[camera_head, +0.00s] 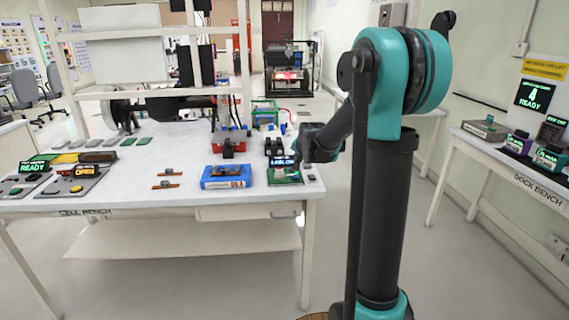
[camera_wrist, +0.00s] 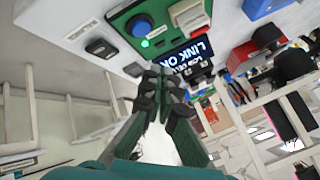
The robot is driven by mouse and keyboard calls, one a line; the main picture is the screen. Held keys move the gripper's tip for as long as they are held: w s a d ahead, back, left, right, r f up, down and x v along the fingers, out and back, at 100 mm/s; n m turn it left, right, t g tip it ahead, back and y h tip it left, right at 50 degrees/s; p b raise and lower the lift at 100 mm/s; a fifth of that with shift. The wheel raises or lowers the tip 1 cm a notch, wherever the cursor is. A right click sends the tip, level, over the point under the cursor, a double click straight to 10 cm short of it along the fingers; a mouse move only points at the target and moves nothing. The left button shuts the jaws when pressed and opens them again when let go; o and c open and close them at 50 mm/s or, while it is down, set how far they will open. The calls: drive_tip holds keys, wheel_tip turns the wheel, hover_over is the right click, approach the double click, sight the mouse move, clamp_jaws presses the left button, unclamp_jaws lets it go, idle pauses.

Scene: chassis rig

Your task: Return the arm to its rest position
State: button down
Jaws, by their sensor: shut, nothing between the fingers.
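My arm rises at the right of the head view, with its teal elbow at the top and the forearm angled down toward the cell bench (camera_head: 120,207). My gripper (camera_head: 297,158) is at the bench's right end, mostly hidden behind my own wrist in that view. In the wrist view my gripper (camera_wrist: 160,72) shows with its dark fingertips together and nothing between them. The fingertips appear just in front of a green panel (camera_wrist: 172,42) with a blue button, a lit green lamp and a display reading "LINK OK". I cannot tell whether they touch it.
A blue box (camera_head: 226,177) and a red box (camera_head: 230,141) stand on the cell bench. Control panels reading "READY" and "OPEN" sit at its left end. The dock bench (camera_head: 540,187) with several devices stands at the right. Open floor lies between the benches.

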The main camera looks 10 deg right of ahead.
drive_tip(key=s+d+f+n+g, duration=0.1)
drive_tip(key=s+f, duration=0.3)
drive_tip(key=s, duration=0.9)
drive_tip(key=s+d+f+n+g, duration=0.1)
drive_tip(key=s+f+n, duration=0.3)
drive_tip(key=s, duration=0.9)
drive_tip(key=s+d+f+n+g+h, duration=0.1)
drive_tip(key=s+f, duration=0.4)
drive_tip(key=s, duration=0.8)
drive_tip(key=shift+s+d+n+g, duration=0.35)
drive_tip(key=shift+d+n+g, duration=0.05)
drive_tip(key=shift+n+g, duration=0.45)
drive_tip(key=shift+f, duration=0.1)
